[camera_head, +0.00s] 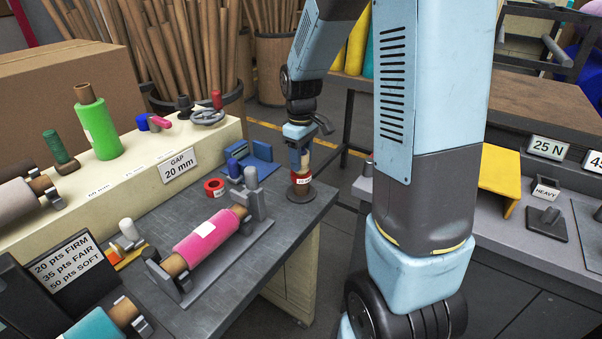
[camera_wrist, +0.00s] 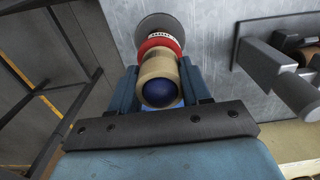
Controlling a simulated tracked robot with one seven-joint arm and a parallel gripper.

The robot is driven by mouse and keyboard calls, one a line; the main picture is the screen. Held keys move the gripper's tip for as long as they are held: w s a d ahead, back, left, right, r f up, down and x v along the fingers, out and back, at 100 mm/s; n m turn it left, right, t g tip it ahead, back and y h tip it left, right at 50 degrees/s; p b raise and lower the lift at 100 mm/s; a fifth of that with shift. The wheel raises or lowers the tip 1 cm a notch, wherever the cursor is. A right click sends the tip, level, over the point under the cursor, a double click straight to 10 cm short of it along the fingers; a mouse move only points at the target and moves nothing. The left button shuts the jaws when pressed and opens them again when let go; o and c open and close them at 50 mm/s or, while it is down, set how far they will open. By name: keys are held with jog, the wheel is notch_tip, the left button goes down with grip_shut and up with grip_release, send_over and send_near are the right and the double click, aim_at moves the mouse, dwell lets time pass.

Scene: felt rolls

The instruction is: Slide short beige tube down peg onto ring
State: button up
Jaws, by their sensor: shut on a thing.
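The short beige tube (camera_wrist: 157,66) is between the two blue fingers of my gripper (camera_wrist: 160,72), which is shut on it. The blue rounded top of the peg (camera_wrist: 161,93) shows at the tube's near end, so the tube is around the peg. The red ring (camera_wrist: 161,42) with a white printed band lies just beyond the tube, on a dark round base (camera_wrist: 152,25); I cannot tell whether tube and ring touch. In the head view my gripper (camera_head: 301,158) points down over the red ring (camera_head: 301,180) and the base (camera_head: 300,194) at the bench's right corner.
The grey bench (camera_head: 255,235) carries a pink roll in a stand (camera_head: 205,235) left of the peg. A second red ring (camera_head: 214,187) and a blue bracket (camera_head: 254,160) are close by. A cream ledge (camera_head: 120,180) with a green roll (camera_head: 98,128) runs along the back.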

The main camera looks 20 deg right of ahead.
jog(key=shift+f, duration=0.55)
dwell(0.6)
jog(key=o, duration=1.3)
notch_tip(320, 180, up, 14)
jog(key=shift+w+f, duration=0.1)
jog(key=shift+f, duration=0.05)
jog(key=s+r+m+t, duration=0.2)
jog(key=s, duration=0.5)
jog(key=s+r+m+t, duration=0.1)
jog(key=s+r+m, duration=0.1)
jog(key=s, duration=0.5)
jog(key=s+r+m+t, duration=0.2)
jog(key=s+m, duration=0.1)
jog(key=s, duration=0.5)
jog(key=shift+a+r+t, duration=0.25)
jog(key=shift+a+t, duration=0.05)
jog(key=shift+a, duration=0.05)
